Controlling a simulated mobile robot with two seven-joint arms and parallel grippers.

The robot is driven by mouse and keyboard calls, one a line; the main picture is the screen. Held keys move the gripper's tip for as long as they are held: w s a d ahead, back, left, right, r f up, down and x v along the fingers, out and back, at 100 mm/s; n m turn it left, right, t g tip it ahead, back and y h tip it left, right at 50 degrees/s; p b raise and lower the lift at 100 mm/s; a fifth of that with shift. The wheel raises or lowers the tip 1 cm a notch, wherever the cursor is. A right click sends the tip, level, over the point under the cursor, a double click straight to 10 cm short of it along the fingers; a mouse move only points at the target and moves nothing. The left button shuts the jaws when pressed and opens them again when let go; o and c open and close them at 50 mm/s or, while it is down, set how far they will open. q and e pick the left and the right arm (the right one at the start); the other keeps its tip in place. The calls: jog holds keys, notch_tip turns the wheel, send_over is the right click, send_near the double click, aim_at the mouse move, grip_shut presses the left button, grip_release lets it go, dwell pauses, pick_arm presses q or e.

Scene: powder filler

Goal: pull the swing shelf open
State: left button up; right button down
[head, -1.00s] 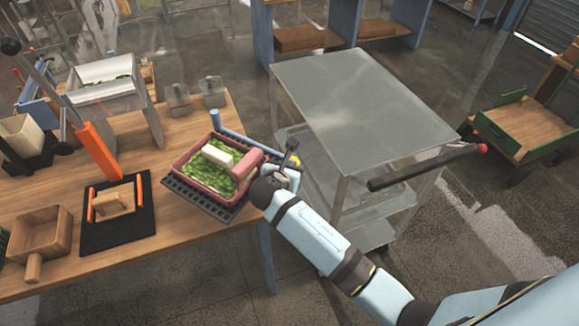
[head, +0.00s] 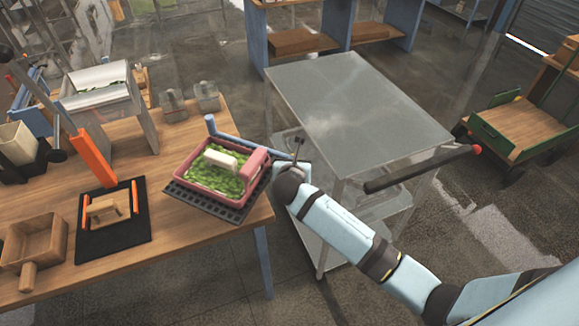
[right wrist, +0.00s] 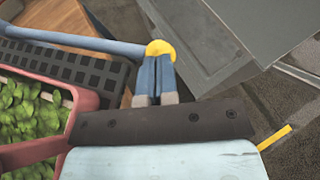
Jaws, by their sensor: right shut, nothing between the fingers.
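The swing shelf appears to be the dark perforated tray (head: 238,213) at the table's right end, with a blue bar (head: 237,137) behind it. In the right wrist view the blue bar (right wrist: 75,38) ends in a yellow cap (right wrist: 160,48). My right gripper (right wrist: 157,66) is shut and empty, its fingertips overlapping the cap in the picture; I cannot tell whether they touch it. In the head view the right gripper (head: 298,150) is at the bar's right end, beside the tray. My left gripper is not in view.
A pink crate (head: 190,192) with green pieces stands on the tray. A wooden scoop box (head: 33,240) and a black mat (head: 112,240) lie on the table (head: 190,255).

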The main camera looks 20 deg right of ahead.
jog(key=w+d+n+t+y, duration=0.1)
jog(key=w+d+n+y, duration=0.4)
jog(key=w+d, duration=0.4)
jog(key=shift+w+y, duration=0.3)
jog(key=shift+w, duration=0.55)
